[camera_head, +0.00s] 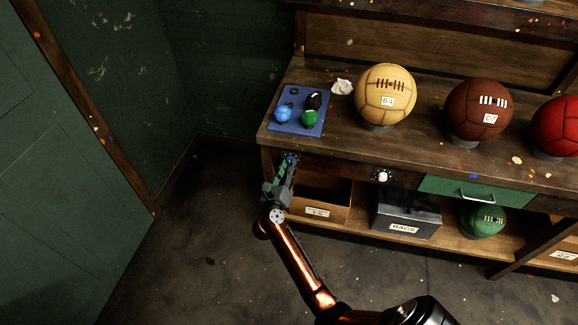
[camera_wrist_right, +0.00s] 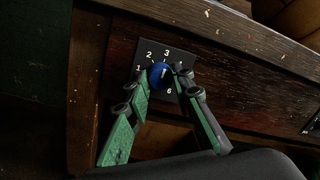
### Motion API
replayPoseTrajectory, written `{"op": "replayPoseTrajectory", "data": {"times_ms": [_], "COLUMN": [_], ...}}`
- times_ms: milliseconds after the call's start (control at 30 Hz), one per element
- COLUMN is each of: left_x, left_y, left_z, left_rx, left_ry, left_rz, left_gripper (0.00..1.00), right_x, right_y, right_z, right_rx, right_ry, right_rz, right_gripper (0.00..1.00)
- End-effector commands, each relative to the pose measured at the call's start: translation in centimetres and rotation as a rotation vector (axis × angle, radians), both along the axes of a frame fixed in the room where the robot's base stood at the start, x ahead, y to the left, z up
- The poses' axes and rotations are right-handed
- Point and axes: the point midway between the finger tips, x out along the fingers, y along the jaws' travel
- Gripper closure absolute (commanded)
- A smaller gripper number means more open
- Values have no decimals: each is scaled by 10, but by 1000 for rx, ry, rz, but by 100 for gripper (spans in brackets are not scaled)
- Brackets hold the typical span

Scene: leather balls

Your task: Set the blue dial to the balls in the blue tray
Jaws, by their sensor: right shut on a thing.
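The blue tray (camera_head: 281,126) lies at the left end of the bench top. A blue ball (camera_head: 283,114), a black ball (camera_head: 313,100) and a green ball (camera_head: 309,119) sit in it, with a dark ring-like spot at its back left. The blue dial (camera_wrist_right: 158,78) is on a dark plate on the bench's front; the numbers 1, 2, 3 and 6 show, others are hidden by a finger. A pale mark on the dial points roughly up, its exact number unclear. My right gripper (camera_head: 288,166) is shut on the dial, a finger (camera_wrist_right: 136,100) on each side. My left gripper is out of view.
A second dial with a white knob (camera_head: 382,176) is to the right on the bench front, beside a green drawer (camera_head: 470,190). Large tan (camera_head: 386,94), brown (camera_head: 478,110) and red balls stand on top. A box (camera_head: 318,204) and grey bin (camera_head: 406,217) sit below.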

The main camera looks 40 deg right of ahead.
Motion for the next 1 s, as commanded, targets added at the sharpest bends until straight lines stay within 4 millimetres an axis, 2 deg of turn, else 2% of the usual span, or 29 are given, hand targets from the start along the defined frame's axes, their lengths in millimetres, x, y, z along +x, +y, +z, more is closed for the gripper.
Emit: {"op": "replayPoseTrajectory", "data": {"times_ms": [533,567,800,1000], "left_x": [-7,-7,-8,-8], "left_y": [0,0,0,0], "left_z": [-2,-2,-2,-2], "left_rx": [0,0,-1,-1], "left_ry": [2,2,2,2], "left_rz": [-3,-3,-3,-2], "left_gripper": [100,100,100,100], "right_x": [0,0,0,0], "right_y": [-1,-1,-1,0], "right_z": [1,1,0,0], "right_rx": [-13,-13,-12,-11], "right_ry": [12,12,12,12], "right_rz": [0,0,-1,0], "right_gripper": [100,78,61,60]}}
